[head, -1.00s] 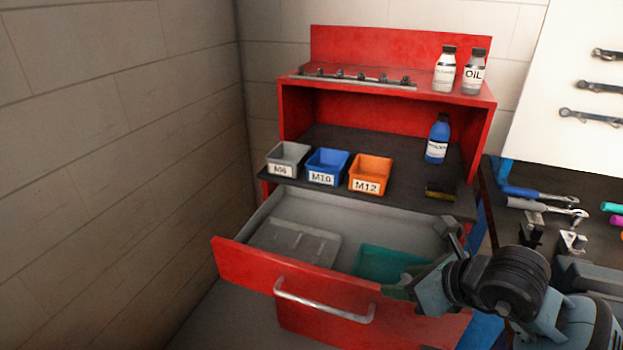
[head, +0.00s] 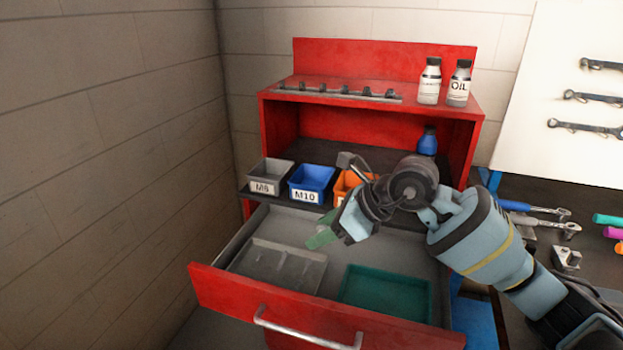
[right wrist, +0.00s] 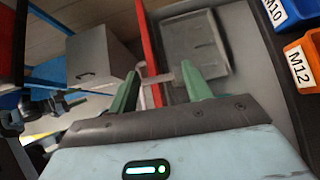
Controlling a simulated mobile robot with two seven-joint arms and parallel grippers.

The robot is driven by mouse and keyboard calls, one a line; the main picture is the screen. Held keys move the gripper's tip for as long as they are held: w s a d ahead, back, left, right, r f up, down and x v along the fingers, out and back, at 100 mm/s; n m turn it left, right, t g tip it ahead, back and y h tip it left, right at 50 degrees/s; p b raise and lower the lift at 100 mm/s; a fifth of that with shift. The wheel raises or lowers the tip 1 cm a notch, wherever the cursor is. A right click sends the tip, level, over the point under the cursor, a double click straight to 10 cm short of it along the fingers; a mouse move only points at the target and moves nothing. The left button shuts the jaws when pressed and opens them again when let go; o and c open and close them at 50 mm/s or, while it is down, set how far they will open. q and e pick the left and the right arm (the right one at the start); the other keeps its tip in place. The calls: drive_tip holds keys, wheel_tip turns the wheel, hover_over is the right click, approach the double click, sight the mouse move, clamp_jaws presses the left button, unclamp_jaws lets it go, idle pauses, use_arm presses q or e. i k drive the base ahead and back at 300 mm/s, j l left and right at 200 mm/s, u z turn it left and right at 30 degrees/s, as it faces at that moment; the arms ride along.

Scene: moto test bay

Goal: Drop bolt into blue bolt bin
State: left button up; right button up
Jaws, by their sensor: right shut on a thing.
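The blue bolt bin (head: 316,175), labelled M10, stands on the dark shelf between a grey and an orange bin. It also shows at the top right corner of the right wrist view (right wrist: 298,9). My right gripper (head: 322,238) is above the open drawer, in front of and below the blue bin. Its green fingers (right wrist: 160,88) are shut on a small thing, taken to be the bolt. The bolt is hard to make out; a pale bar shows between the fingers, but it may be the drawer handle behind. My left gripper is not in view.
The open red drawer (head: 230,297) holds a grey tray (head: 270,270) and a teal tray (head: 385,295).

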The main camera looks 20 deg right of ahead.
sight(317, 195)
drive_tip(key=i+l, duration=0.15)
drive_tip(key=i, duration=0.2)
drive_tip(key=i+l, duration=0.15)
drive_tip(key=i, duration=0.2)
drive_tip(key=i+l, duration=0.2)
drive_tip(key=i, duration=0.15)
